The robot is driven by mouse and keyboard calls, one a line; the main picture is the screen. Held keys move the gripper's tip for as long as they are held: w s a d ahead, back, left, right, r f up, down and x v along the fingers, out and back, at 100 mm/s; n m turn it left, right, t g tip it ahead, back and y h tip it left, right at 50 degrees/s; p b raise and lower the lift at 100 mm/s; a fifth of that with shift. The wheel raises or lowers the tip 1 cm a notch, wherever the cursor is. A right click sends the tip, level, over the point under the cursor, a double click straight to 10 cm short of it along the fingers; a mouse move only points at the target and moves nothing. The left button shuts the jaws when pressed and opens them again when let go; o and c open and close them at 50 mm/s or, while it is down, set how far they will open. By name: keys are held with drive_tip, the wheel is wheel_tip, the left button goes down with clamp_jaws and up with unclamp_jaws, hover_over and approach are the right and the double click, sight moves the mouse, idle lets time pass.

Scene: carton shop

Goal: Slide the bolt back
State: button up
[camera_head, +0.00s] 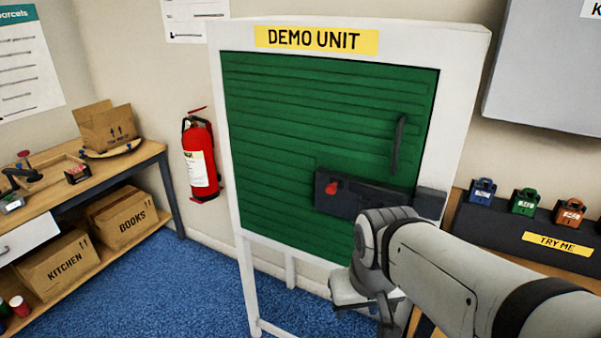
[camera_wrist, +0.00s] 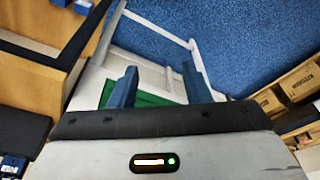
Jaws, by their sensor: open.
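The dark bolt (camera_head: 352,202) is mounted low on the green slatted door (camera_head: 300,125) of the white demo unit. Its red knob (camera_head: 331,187) shows near the left end of the bolt. A dark keeper (camera_head: 430,204) sits to its right on the white frame. My arm covers part of the lower right of the bolt. In the wrist view my gripper (camera_wrist: 160,84) is open and empty, its two blue fingers apart. It points downward past the unit's lower frame, with a strip of green door visible between the fingers. The knob does not show in the wrist view.
A black vertical handle (camera_head: 397,145) sits above the bolt. A dark shelf with several coloured padlocks (camera_head: 523,201) is at the right. A red extinguisher (camera_head: 200,158) hangs on the wall at the left. A workbench (camera_head: 85,190) with cartons stands further left. Blue carpet between is clear.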

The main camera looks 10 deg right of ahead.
drive_tip(key=w+a+n+t+y+b, duration=0.1)
drive_tip(key=w+a+t+y+b, duration=0.35)
drive_tip(key=w, duration=0.75)
drive_tip(key=m+t+h+b, duration=0.8)
drive_tip(key=h+b, duration=0.2)
drive_tip(key=h, duration=0.5)
approach(329, 191)
drive_tip(key=x, duration=0.2)
drive_tip(key=b+x, duration=0.1)
drive_tip(key=x, duration=0.6)
drive_tip(key=shift+w+d, duration=0.1)
drive_tip(key=shift+c, duration=0.2)
clamp_jaws()
